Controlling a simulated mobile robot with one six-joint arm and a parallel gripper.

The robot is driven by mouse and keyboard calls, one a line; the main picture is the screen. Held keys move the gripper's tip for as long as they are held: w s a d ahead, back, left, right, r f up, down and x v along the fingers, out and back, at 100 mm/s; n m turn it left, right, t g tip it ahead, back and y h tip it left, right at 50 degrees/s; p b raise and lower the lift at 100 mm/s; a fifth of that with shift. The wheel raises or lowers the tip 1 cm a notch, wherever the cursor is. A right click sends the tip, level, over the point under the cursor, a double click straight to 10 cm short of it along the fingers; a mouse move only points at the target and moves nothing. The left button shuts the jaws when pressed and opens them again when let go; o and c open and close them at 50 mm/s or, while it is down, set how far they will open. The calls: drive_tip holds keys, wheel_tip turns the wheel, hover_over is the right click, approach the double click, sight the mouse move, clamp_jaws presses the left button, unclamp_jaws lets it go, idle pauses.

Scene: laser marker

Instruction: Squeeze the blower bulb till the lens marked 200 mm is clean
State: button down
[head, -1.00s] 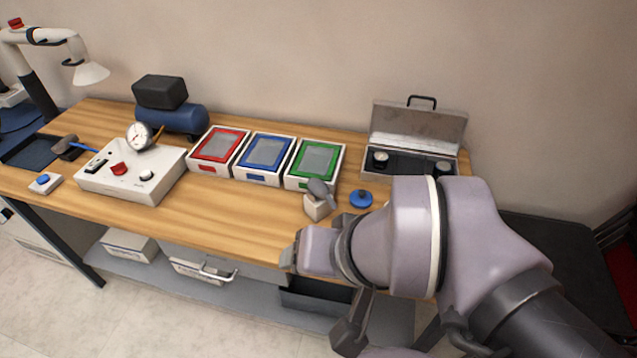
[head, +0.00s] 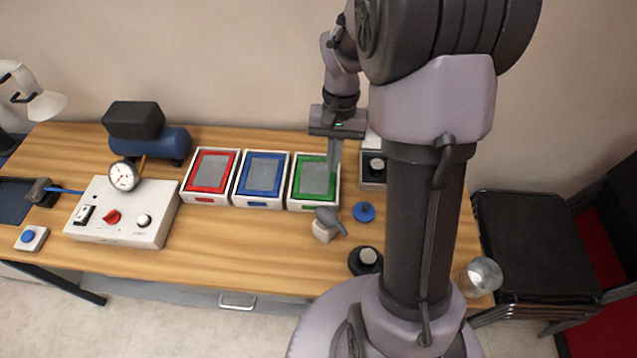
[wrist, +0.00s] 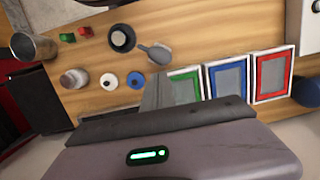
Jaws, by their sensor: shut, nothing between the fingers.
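A grey blower bulb (head: 327,214) rests on a small pale block (head: 324,232) at the front of the bench, its nozzle pointing toward a round black holder with a pale top (head: 367,261). The bulb (wrist: 158,54) and the black holder (wrist: 122,38) also show in the wrist view. I cannot read any 200 mm mark or tell whether a lens is clean. My gripper (head: 333,168) is shut and empty, pointing down by the green-framed tray, behind the bulb and apart from it. Its fingers (wrist: 168,92) also show in the wrist view.
Trays framed red (head: 210,172), blue (head: 262,174) and green (head: 314,176) stand in a row. A blue disc (head: 364,212) lies right of the bulb. A control box (head: 125,210) stands left. A metal cup (wrist: 34,46) stands near the bench end. The front middle is clear.

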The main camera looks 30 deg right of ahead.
sight(328, 211)
drive_tip(key=f+b, duration=0.1)
drive_tip(key=f, duration=0.3)
drive_tip(key=s+a+f+b, duration=0.1)
drive_tip(key=f, duration=0.4)
drive_tip(key=a+f+b, duration=0.1)
drive_tip(key=f+b, duration=0.1)
drive_tip(key=f, duration=0.2)
drive_tip(key=shift+s+f, duration=0.3)
drive_tip(key=shift+f, duration=0.1)
drive_tip(key=shift+f, duration=0.1)
drive_tip(key=shift+f+b, duration=0.75)
drive_tip(key=shift+f, duration=0.15)
drive_tip(key=shift+s, duration=0.15)
wheel_tip(328, 211, up, 14)
drive_tip(key=w+d+p, duration=0.2)
drive_tip(key=p, duration=0.4)
